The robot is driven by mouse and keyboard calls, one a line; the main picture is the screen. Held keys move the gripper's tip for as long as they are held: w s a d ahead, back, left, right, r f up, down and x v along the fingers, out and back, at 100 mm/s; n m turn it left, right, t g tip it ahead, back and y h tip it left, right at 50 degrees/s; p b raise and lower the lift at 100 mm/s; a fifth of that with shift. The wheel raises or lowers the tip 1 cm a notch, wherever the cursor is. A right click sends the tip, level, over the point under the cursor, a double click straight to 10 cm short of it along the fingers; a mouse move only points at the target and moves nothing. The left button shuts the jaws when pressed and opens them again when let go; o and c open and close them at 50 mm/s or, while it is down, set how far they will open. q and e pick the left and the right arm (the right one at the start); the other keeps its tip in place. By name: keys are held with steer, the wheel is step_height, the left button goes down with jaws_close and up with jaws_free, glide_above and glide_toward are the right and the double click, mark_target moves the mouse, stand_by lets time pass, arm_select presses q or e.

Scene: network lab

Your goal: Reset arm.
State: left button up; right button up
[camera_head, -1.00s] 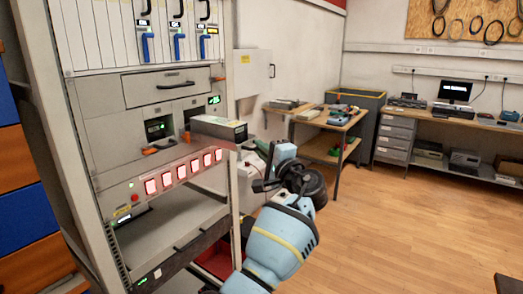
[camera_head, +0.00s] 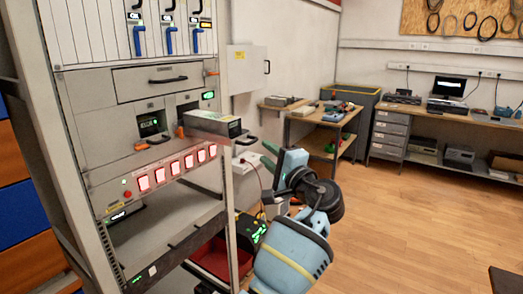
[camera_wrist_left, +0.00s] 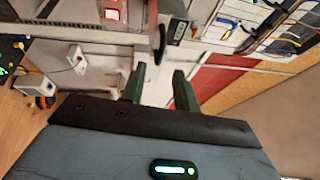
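My left gripper (camera_head: 268,154) is in front of the rack's right side in the head view, on my blue arm coming up from the bottom. Its two green fingers are apart with nothing between them in the left wrist view (camera_wrist_left: 158,82). A grey box-shaped module (camera_head: 212,124) sticks out of the rack, with a dark handle (camera_head: 246,140) at its front end. The fingers are below and right of that handle, apart from it. In the left wrist view a dark handle (camera_wrist_left: 160,46) lies beyond the fingertips. My right gripper is in neither view.
The tall rack (camera_head: 226,230) fills the left, with a row of red-lit switches (camera_head: 174,168) and an open lower shelf (camera_head: 165,240). A workbench (camera_head: 335,120) stands behind, and a long desk (camera_head: 440,115) is at right. The wooden floor (camera_head: 400,220) at right is clear.

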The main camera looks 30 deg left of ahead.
arm_select(q)
steer(key=shift+v, duration=0.9)
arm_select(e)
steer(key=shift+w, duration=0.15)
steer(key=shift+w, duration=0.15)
